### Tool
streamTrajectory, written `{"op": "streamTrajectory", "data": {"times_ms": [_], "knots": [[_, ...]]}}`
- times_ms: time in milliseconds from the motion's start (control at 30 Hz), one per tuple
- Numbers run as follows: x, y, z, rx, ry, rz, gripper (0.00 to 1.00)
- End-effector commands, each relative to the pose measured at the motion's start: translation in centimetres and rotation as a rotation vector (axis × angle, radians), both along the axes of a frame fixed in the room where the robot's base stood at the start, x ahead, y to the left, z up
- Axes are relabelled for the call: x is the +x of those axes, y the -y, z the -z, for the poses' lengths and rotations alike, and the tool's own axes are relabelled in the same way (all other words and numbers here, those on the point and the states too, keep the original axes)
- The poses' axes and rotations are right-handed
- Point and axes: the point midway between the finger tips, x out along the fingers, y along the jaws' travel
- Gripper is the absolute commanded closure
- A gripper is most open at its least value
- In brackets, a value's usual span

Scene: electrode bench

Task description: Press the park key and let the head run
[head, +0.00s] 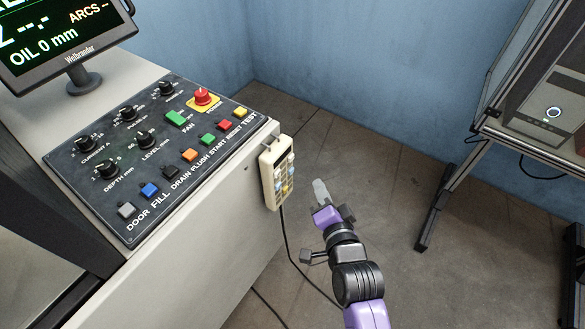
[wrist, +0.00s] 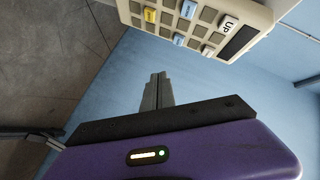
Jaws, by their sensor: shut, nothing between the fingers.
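A beige handheld keypad (head: 277,172) hangs on the right side of the machine console, with its cable running down to the floor. Its face carries small grey, blue and yellow keys. In the wrist view the keypad (wrist: 205,22) fills the upper right, partly cut off, with a key marked UP; the other labels are too small to read. I cannot tell which key is the park key. My gripper (head: 319,188) is shut and empty, to the right of the keypad and apart from it. In the wrist view its fingertips (wrist: 158,80) are together, below the keypad's edge.
The console panel (head: 150,165) has knobs, coloured buttons and a red emergency button (head: 202,97). A monitor (head: 70,40) reading "OIL 0 mm" stands at upper left. A metal-framed bench with a grey unit (head: 550,110) is at right. Open floor lies between.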

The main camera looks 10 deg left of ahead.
Motion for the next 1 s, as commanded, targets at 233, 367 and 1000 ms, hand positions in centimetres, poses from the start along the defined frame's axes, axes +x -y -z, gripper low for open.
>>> {"op": "streamTrajectory", "data": {"times_ms": [233, 367, 1000], "knots": [[1.1, -2.9, 0.0, 0.000, 0.001, -0.001, 1.00], [1.3, -3.8, 0.1, 0.000, 0.001, -0.001, 1.00], [1.6, -4.3, 0.1, 0.000, 0.001, 0.001, 1.00]]}}
